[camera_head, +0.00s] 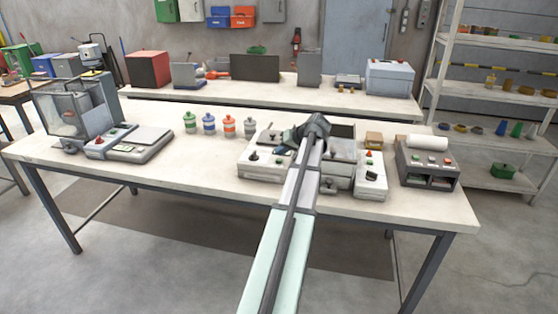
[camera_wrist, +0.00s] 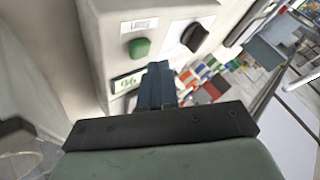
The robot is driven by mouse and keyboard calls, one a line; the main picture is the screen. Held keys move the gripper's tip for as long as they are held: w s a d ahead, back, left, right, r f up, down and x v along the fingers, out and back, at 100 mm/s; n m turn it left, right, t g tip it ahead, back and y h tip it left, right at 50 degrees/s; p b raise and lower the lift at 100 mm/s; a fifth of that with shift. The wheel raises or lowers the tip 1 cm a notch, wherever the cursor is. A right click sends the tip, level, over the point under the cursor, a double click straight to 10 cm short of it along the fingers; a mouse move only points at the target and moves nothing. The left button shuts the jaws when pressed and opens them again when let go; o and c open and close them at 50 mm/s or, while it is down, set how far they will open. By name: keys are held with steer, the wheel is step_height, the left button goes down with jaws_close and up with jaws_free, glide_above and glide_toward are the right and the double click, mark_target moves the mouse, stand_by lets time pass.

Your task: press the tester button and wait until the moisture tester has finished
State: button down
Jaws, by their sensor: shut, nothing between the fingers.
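In the wrist view, a pale panel carries a green button (camera_wrist: 139,47), a black knob (camera_wrist: 195,38) and a small lit display (camera_wrist: 127,82) with a short reading I cannot make out surely. My gripper (camera_wrist: 158,68) has its dark blue fingers together with nothing between them. The fingertips appear just below and right of the green button; I cannot tell whether they touch the panel. In the head view, my gripper (camera_head: 283,149) is over the left part of the pale machine (camera_head: 250,170) at the table's middle. My arm hides part of that machine.
Several small coloured-lidded jars (camera_head: 209,124) stand left of the machine. A scale (camera_head: 130,143) is farther left. A grey unit with a paper roll (camera_head: 428,168) and a cardboard box (camera_head: 374,139) stand to the right. The table's front left is clear.

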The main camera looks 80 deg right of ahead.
mark_target(281, 160)
steer(key=shift+f, duration=0.9)
stand_by(1.4)
steer(key=shift+r, duration=0.15)
stand_by(0.3)
steer(key=shift+r, duration=0.75)
steer(key=shift+r, duration=2.5)
